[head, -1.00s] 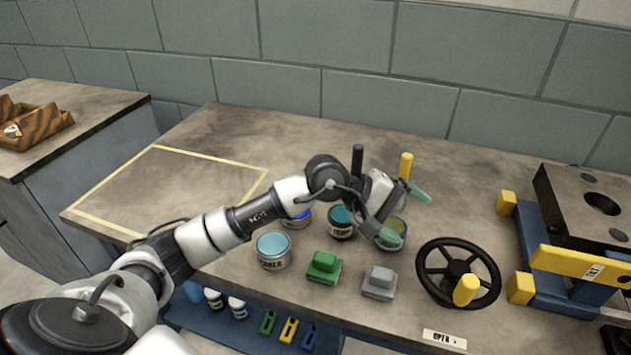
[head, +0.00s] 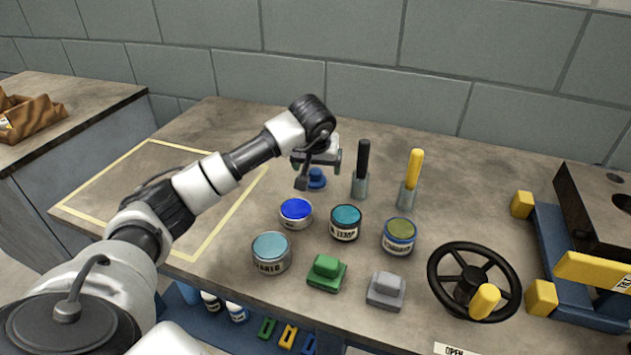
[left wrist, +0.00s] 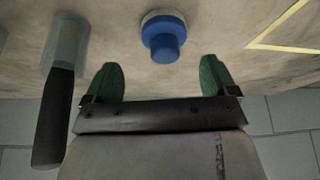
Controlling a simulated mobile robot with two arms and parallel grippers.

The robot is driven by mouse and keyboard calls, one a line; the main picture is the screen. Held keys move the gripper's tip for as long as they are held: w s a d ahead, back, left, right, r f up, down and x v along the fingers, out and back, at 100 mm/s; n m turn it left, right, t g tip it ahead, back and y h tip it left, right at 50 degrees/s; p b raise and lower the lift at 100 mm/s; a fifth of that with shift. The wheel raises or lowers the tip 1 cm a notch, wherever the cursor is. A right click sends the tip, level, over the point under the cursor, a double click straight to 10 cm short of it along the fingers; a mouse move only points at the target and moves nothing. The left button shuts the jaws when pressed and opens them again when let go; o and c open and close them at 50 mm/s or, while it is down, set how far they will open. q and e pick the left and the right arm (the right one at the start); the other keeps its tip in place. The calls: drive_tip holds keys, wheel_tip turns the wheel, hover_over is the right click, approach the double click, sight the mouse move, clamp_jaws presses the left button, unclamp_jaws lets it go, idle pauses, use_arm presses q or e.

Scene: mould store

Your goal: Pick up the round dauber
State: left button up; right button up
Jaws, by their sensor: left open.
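The round dauber (head: 317,182) is a small blue knob on a round base. It stands on the bench behind the paint tins, partly covered by my left gripper (head: 316,163) in the head view. The left wrist view shows the dauber (left wrist: 163,38) upright on a pale disc, just beyond and roughly centred between the green fingertips of my left gripper (left wrist: 160,78). The gripper is open and empty, with a gap between it and the dauber in that view. My right gripper is not in view.
A black-handled tool in a grey holder (head: 360,185) stands close right of the dauber; a yellow-handled one (head: 408,195) is beyond it. Several tins, such as the blue one (head: 296,213), stand in front. A green block (head: 327,272) and grey block (head: 386,290) lie nearer. The taped area (head: 200,245) is bare.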

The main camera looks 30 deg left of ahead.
sight(315, 171)
use_arm(q)
drive_tip(key=x, duration=0.4)
drive_tip(key=shift+s+a+f+b, duration=0.15)
drive_tip(key=shift+s+b, duration=0.15)
drive_tip(key=shift+s, duration=0.05)
drive_tip(key=shift+w+a+f, duration=0.15)
drive_tip(key=shift+w+f, duration=0.05)
drive_tip(key=shift+f, duration=0.2)
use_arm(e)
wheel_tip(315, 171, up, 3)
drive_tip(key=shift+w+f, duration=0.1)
use_arm(q)
drive_tip(key=c, duration=1)
drive_tip(key=shift+r, duration=0.45)
wheel_tip(315, 171, up, 9)
drive_tip(key=shift+r+p, duration=0.15)
drive_tip(key=shift+p, duration=0.55)
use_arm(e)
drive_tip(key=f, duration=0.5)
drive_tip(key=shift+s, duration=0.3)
